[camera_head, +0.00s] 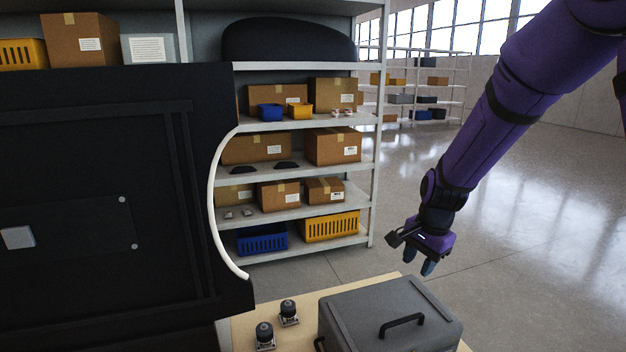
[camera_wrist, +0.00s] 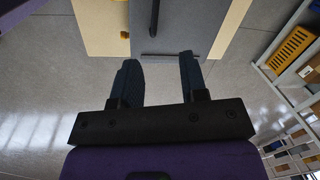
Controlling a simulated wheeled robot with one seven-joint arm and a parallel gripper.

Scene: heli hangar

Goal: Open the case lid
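The grey case (camera_head: 350,322) sits on a light wooden surface at the bottom of the head view, with its lid (camera_head: 365,305) closed. A black handle (camera_head: 402,326) stands on the lid. My gripper (camera_head: 430,268) hangs beyond the far right edge of the case, apart from it. In the wrist view my gripper (camera_wrist: 158,62) has its two dark fingers spread apart with nothing between them. The grey case (camera_wrist: 190,25) shows past the fingertips there, with a dark bar (camera_wrist: 154,15) on it. The case's near side is cut off in the head view.
Two small dark knobbed parts (camera_head: 289,312) (camera_head: 265,335) stand on the wooden surface (camera_head: 245,325) left of the case. A large black panel (camera_head: 100,200) fills the left. Shelves (camera_head: 300,120) with boxes and bins stand behind. The floor (camera_head: 530,240) at right is clear.

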